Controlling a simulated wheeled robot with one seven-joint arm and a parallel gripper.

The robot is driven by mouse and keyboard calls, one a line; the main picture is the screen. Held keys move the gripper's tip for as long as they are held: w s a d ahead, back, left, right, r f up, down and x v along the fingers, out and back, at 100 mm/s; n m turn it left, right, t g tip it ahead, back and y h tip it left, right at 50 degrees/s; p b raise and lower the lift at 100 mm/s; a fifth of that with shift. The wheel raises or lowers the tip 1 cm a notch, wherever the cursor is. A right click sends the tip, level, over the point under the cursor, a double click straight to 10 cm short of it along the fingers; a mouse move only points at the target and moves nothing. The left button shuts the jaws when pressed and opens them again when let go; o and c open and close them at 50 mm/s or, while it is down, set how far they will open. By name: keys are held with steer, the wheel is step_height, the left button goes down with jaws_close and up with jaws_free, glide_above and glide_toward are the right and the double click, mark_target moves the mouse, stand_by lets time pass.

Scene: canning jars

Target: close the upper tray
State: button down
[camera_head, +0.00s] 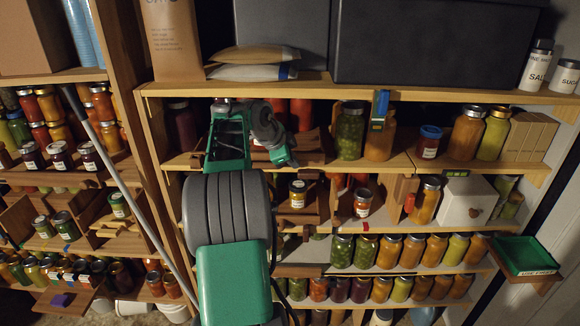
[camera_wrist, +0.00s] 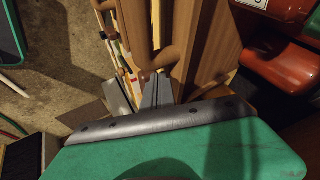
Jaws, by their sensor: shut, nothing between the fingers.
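The upper tray (camera_head: 312,146) looks like the brown wooden tray on the upper shelf, in front of red jars in the head view. My arm covers its left part, and how far out it sits is hard to tell. My gripper (camera_head: 288,160) is in front of its left side. In the wrist view my gripper (camera_wrist: 158,78) shows two dark fingers together, with nothing between them. The fingertips are close beside a rounded brown wooden piece (camera_wrist: 164,58) and a flat wooden panel (camera_wrist: 207,45). I cannot tell whether they touch.
Glass jars, such as a green one (camera_head: 350,132) and an orange one (camera_head: 380,138), stand right of the tray. A green tray (camera_head: 526,256) juts out at the lower right. Red rounded objects (camera_wrist: 285,70) are at right in the wrist view.

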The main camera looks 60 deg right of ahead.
steer(key=a+b, duration=0.2)
steer(key=b, duration=0.1)
steer(key=s+a+f+b, duration=0.1)
steer(key=shift+a, duration=0.35)
steer(key=w+a+r+n+p, duration=0.1)
steer(key=w+a+r+n, duration=0.15)
steer(key=a+r, duration=0.5)
steer(key=w+a+f+n+t+y, duration=0.1)
steer(key=w+a+f+n+y, duration=0.1)
steer(key=a+f+n, duration=0.4)
steer(key=w+a+f+n+t+y, duration=0.1)
steer(key=w+a+f+n, duration=0.1)
steer(key=f+n, duration=0.65)
steer(key=w+a+f+n+t+y, duration=0.15)
steer(key=a+f+n, duration=0.25)
steer(key=a, duration=0.9)
steer(key=a+f+n+y, duration=0.2)
steer(key=a+f+n, duration=0.2)
steer(key=a, duration=0.8)
steer(key=a+r+n+t, duration=0.1)
steer(key=a+r+n, duration=0.1)
steer(key=a, duration=0.5)
steer(key=a+r+n+t, duration=0.1)
steer(key=a+r+n, duration=0.2)
steer(key=a, duration=0.5)
steer(key=shift+w+r+y, duration=0.15)
steer(key=shift+w+y, duration=0.2)
